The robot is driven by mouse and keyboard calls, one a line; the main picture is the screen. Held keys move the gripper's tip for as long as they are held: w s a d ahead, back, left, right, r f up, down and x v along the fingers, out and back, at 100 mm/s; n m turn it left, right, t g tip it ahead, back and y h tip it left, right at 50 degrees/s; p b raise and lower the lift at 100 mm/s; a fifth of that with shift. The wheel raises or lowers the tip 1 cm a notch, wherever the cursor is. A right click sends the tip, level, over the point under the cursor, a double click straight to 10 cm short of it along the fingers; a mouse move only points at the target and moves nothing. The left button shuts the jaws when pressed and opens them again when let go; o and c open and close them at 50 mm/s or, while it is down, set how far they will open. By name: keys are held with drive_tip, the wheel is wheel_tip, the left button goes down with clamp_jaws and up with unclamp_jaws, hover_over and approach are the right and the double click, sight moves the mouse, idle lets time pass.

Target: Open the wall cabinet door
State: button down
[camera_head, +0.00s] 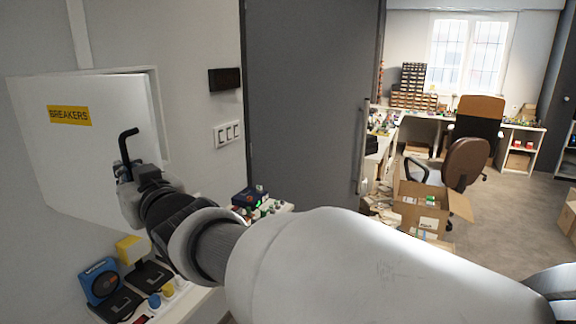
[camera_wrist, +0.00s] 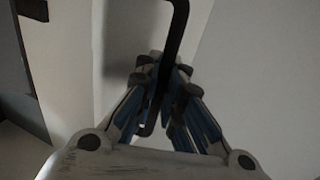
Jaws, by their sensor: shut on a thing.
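The wall cabinet door (camera_head: 85,150) is a white panel with a yellow BREAKERS label (camera_head: 69,115), at the left in the head view. Its right edge seems to stand slightly off the cabinet frame (camera_head: 160,115); how wide the gap is I cannot tell. A black bent handle (camera_head: 124,144) is near the door's right edge. My gripper (camera_head: 125,172) is shut on the lower part of the handle. In the wrist view, the fingers (camera_wrist: 162,78) close around the dark handle bar (camera_wrist: 178,25), which rises above them. The cabinet's inside is hidden.
Below the cabinet is a white bench top (camera_head: 185,302) with a blue device (camera_head: 101,281) and small items. A grey door (camera_head: 305,100) stands right of the cabinet. Farther right are an open carton (camera_head: 420,208), office chairs and desks, with some clear floor.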

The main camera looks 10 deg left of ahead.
drive_tip(key=shift+f, duration=0.25)
drive_tip(key=shift+d, duration=0.1)
drive_tip(key=c, duration=2.2)
unclamp_jaws()
drive_tip(key=shift+o, duration=1)
drive_tip(key=shift+d+r, duration=0.15)
drive_tip(key=shift+d, duration=0.05)
drive_tip(key=shift+a, duration=0.1)
drive_tip(key=shift+s, duration=0.1)
drive_tip(key=v, duration=1.2)
